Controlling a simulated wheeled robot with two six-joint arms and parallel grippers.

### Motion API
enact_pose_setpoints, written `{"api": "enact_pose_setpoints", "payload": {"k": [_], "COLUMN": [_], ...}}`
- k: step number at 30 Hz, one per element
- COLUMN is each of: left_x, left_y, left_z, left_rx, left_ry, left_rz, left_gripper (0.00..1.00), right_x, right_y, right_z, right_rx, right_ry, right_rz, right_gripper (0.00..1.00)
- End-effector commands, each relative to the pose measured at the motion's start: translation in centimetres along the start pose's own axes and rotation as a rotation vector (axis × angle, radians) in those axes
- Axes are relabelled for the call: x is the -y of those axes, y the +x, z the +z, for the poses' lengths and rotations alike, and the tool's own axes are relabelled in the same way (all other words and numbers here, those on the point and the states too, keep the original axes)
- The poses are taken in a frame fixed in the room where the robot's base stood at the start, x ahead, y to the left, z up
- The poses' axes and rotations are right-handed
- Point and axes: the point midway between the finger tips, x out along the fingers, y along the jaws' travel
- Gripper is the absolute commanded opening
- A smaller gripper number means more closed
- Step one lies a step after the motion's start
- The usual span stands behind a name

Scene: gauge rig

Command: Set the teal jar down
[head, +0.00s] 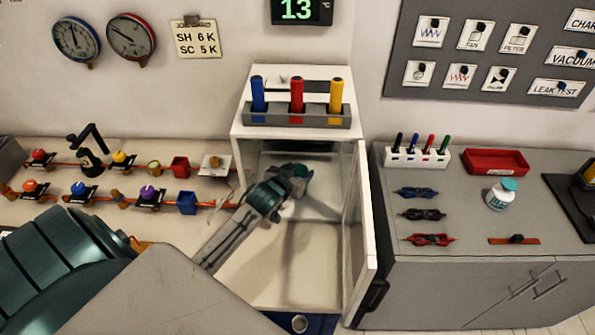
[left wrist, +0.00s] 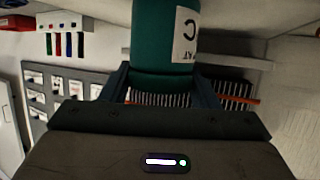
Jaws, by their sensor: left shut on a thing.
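The teal jar (left wrist: 160,40) fills the top middle of the left wrist view, with part of a white lettered label on its side. My left gripper (left wrist: 163,84) is shut on it, one finger on each side. In the head view the left gripper (head: 296,182) is inside the open white cabinet (head: 240,122), above its pale floor. A little of the teal jar (head: 303,171) shows past the gripper; the rest is hidden by it. I cannot tell whether the jar touches a surface. My right gripper is not in view.
The cabinet door (head: 358,225) stands open on the right of the arm. A rack (head: 298,118) of blue, red and yellow cylinders is on the cabinet top. The cabinet floor in front looks clear.

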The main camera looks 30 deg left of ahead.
Motion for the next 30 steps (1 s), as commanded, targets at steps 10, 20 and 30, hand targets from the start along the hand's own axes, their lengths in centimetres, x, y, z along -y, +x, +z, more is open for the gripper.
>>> {"api": "enact_pose_setpoints", "payload": {"k": [10, 20, 30], "left_x": [0.0, 0.0, 0.0], "left_y": [0.0, -1.9, -8.7], "left_z": [0.1, 0.1, 0.2], "left_rx": [0.0, -0.001, 0.0], "left_ry": [0.0, 0.003, 0.005], "left_rz": [0.0, 0.001, 0.001], "left_gripper": [0.77, 0.77, 0.77], "right_x": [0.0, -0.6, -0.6], "right_y": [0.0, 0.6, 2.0], "right_z": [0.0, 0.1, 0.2], "right_rx": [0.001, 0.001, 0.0], "right_ry": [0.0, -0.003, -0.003], "right_rz": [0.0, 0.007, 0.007], "right_gripper": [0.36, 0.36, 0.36]}}
